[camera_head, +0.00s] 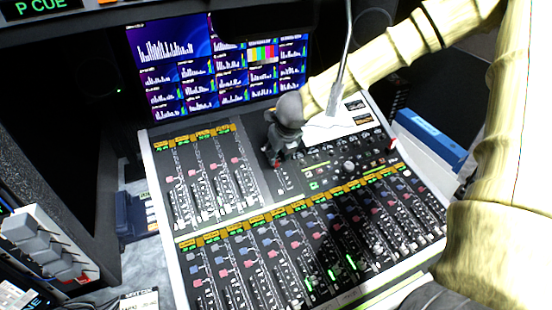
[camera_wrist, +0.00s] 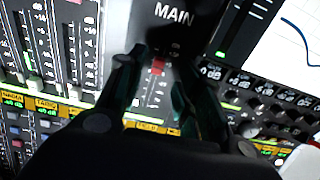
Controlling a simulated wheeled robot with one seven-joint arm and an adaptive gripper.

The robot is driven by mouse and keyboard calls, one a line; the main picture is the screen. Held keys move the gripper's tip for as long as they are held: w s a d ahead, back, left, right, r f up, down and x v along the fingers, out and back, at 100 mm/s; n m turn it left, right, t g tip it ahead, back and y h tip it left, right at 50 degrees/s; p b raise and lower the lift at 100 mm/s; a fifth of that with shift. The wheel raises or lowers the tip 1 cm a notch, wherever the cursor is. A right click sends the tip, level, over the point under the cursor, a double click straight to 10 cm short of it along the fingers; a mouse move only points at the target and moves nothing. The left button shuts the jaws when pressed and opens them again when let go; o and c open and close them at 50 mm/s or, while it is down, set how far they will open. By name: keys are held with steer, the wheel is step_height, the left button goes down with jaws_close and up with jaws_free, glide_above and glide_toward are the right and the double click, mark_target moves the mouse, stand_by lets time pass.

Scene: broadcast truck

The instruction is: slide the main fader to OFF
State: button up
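The main fader's red cap (camera_wrist: 158,67) shows in the wrist view below the white word MAIN (camera_wrist: 174,14). It sits near the MAIN end of its short scale (camera_wrist: 155,92), whose marks are too small to read. My gripper (camera_wrist: 160,75) is open, with one dark finger on each side of the cap. I cannot tell whether either finger touches it. In the head view my gripper (camera_head: 275,155) is over the upper middle of the mixing console (camera_head: 255,197) and hides the main fader there. No OFF mark is legible.
Rows of other faders (camera_head: 205,190) lie left of my gripper, and another bank (camera_head: 310,250) lies below. Knobs (camera_head: 349,165) and a white sheet (camera_head: 330,128) are to the right. Monitors (camera_head: 220,65) stand behind, and a blue binder (camera_head: 430,138) lies at right.

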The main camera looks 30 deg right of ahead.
mark_target(276, 164)
steer(key=shift+x, duration=2.35)
jaws_close()
